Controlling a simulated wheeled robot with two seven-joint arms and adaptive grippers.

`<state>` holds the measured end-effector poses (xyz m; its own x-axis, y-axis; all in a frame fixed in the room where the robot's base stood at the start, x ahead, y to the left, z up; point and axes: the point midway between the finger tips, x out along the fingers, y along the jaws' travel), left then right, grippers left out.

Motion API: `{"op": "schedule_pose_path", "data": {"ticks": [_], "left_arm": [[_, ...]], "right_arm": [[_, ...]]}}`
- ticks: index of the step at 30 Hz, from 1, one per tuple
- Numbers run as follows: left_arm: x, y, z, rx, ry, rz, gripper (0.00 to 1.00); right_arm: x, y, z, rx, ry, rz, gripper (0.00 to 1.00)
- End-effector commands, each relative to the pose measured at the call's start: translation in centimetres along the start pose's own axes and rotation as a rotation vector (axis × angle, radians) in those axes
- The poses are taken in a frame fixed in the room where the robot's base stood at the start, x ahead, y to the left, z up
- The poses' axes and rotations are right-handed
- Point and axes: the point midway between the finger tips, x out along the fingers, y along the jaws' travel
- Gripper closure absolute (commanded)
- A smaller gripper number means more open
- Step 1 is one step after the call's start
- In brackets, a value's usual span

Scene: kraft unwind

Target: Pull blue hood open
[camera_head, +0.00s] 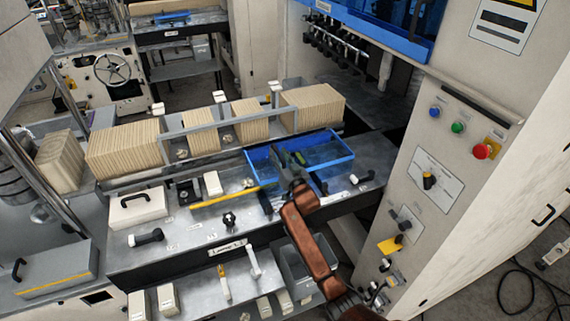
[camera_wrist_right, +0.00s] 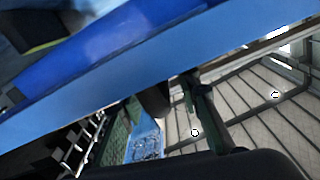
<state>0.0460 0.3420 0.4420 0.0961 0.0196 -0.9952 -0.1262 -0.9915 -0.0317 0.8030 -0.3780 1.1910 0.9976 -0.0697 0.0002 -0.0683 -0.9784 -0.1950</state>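The blue hood (camera_head: 385,25) is at the top of the head view, a blue frame with dark see-through panels above a row of dark fittings. It looks lowered, but its upper part is cut off. My left gripper is out of view.
Stacks of tan boards (camera_head: 125,148) stand in a rack behind the bench (camera_head: 190,232). A yellow bar (camera_head: 225,197) lies on the bench. A control panel (camera_head: 455,125) with blue, green and red buttons is at the right. The floor at lower right has a black cable (camera_head: 520,285).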

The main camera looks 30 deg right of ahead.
Motion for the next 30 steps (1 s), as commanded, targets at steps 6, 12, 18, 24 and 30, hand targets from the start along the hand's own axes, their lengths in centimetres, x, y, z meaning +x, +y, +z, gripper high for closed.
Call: {"op": "schedule_pose_path", "data": {"ticks": [6,12,18,24,30], "left_arm": [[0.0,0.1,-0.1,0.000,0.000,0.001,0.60],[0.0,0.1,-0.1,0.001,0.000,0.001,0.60],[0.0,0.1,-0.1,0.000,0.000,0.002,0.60],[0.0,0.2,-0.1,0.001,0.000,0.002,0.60],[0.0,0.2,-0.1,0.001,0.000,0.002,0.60]], "right_arm": [[-4.4,0.1,0.2,0.000,-0.001,0.000,0.70],[-8.3,0.1,0.1,0.001,-0.002,0.001,0.70],[-10.4,0.1,0.1,0.000,-0.001,0.001,0.70],[-10.8,0.0,0.1,0.000,-0.002,0.001,0.70],[-10.8,0.0,0.1,0.000,-0.002,0.001,0.70]]}}
